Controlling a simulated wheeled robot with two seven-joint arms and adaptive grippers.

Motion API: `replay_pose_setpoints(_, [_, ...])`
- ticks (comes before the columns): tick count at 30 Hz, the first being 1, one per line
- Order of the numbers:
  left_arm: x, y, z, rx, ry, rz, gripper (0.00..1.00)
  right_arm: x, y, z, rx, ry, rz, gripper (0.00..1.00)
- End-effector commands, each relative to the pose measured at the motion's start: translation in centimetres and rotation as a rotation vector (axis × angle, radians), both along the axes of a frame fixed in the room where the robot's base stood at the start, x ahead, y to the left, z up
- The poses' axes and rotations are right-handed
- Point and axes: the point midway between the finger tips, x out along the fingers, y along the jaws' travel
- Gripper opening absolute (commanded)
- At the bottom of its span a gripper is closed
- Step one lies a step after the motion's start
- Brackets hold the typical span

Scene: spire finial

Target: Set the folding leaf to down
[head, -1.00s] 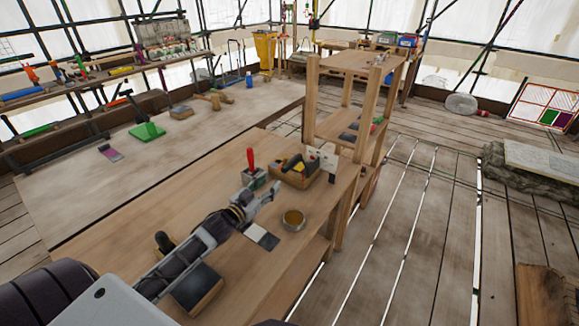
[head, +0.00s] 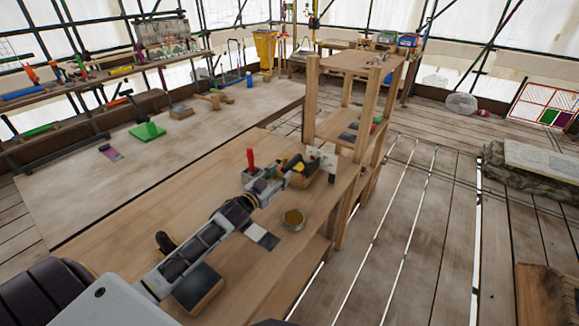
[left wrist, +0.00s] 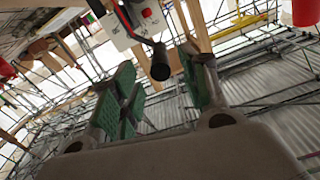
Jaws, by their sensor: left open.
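My left gripper (head: 284,180) reaches over the wooden workbench (head: 130,235), beside the open wooden box and the small white panel (head: 322,159). In the left wrist view, its green-padded fingers (left wrist: 160,88) stand apart. A dark, round-ended handle (left wrist: 160,63) on a thin bent rod shows between and beyond the fingertips, and I cannot tell whether they touch it. The rod runs to the white panel (left wrist: 125,28), which has red details. I cannot clearly pick out the folding leaf in either view. My right gripper is not in view.
A red-handled tool (head: 250,160) stands close to my left gripper. The open box (head: 305,177) holds yellow and dark items. A round tin (head: 293,219) sits near the bench's right edge. A wooden shelf frame (head: 369,110) rises behind the panel.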

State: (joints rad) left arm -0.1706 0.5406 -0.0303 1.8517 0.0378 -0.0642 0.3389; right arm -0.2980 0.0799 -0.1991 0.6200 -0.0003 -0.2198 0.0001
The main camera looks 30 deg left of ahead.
Motion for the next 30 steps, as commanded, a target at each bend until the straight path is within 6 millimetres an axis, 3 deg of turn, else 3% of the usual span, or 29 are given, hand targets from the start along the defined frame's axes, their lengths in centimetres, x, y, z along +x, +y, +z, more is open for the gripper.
replay_pose_setpoints(6, [1.5, -0.2, 0.1, 0.0, -0.001, 0.0, 0.44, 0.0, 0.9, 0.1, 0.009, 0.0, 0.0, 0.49])
replay_pose_setpoints(30, [6.5, -1.0, 0.1, -0.001, -0.001, -0.001, 0.44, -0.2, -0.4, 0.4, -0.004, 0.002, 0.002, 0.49])
